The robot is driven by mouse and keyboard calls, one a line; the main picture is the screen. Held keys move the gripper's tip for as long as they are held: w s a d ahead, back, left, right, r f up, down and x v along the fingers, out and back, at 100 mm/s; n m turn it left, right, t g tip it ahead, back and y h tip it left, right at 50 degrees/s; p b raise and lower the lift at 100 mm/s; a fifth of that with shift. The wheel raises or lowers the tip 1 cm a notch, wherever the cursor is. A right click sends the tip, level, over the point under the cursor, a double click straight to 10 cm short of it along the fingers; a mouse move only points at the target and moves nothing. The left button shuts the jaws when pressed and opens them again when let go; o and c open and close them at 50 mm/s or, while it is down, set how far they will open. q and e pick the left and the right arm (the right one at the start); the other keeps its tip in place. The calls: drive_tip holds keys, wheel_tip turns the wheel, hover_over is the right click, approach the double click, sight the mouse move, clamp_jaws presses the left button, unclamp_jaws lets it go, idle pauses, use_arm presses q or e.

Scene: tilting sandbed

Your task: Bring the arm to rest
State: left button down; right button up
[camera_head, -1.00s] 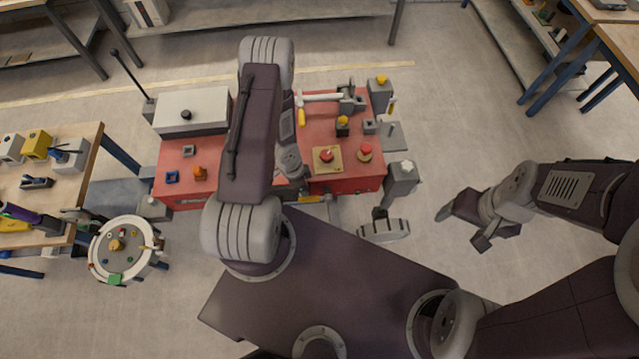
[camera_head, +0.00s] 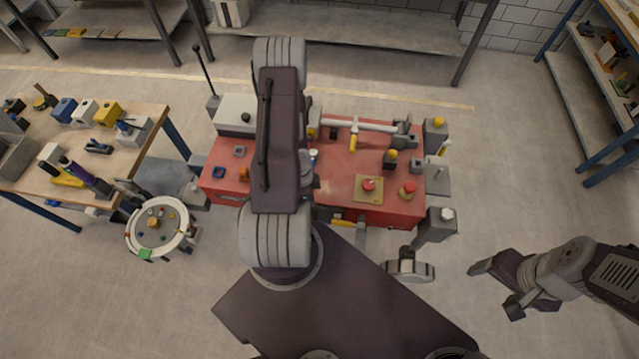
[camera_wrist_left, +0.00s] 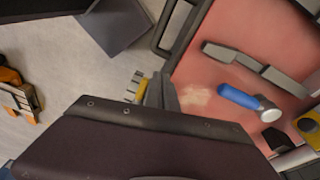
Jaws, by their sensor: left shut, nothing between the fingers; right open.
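My left arm (camera_head: 278,140) reaches out over the red-topped bench (camera_head: 335,180). My left gripper (camera_head: 305,165) is shut and empty, mostly hidden by its own arm in the head view. In the left wrist view a dark part of my own arm fills the bottom, above the red bench top (camera_wrist_left: 225,30) and a blue-handled tool (camera_wrist_left: 240,97). I cannot tell the exact gap between gripper and bench. My right gripper (camera_head: 492,288) is open and empty over bare floor at the right.
The bench carries a hammer-like tool (camera_head: 358,125), a red button on a yellow plate (camera_head: 369,187) and several small blocks. A round white-rimmed table (camera_head: 135,243) and a wooden workbench (camera_head: 140,150) stand left. Shelving (camera_head: 590,110) stands right. Floor (camera_head: 500,170) right of the bench is clear.

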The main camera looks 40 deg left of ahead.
use_arm(q)
drive_tip(key=w+b, duration=0.1)
drive_tip(key=w, duration=0.1)
drive_tip(key=w+m+b, duration=0.1)
drive_tip(key=w, duration=0.1)
drive_tip(key=w+m+t+b, duration=0.1)
drive_tip(key=w, duration=0.1)
drive_tip(key=shift+d+r+y, duration=0.3)
drive_tip(key=shift+d+y, duration=0.1)
drive_tip(key=shift+m+t+y, duration=0.3)
drive_tip(key=shift+m+t, duration=0.1)
drive_tip(key=shift+t, duration=0.3)
drive_tip(key=w+r+b, duration=0.1)
drive_tip(key=w+d+r, duration=0.1)
drive_tip(key=w, duration=0.1)
drive_tip(key=w+d+r+b, duration=0.1)
drive_tip(key=w, duration=0.1)
drive_tip(key=shift+b, duration=0.3)
drive_tip(key=w+d+r+n+t+y+b, duration=0.1)
drive_tip(key=w+d+r+n+b, duration=0.1)
drive_tip(key=w+d+r+b, duration=0.25)
drive_tip(key=s+d+r+n+g, duration=0.1)
drive_tip(key=s+d+r+n, duration=0.1)
drive_tip(key=s+n, duration=0.3)
drive_tip(key=s+d+r+n+g, duration=0.1)
drive_tip(key=s+d+n, duration=0.3)
drive_tip(key=s, duration=0.4)
drive_tip(key=shift+s+d+r+n+g+h, duration=0.3)
drive_tip(key=shift+s+r+n+g, duration=0.1)
drive_tip(key=shift+r+n, duration=0.45)
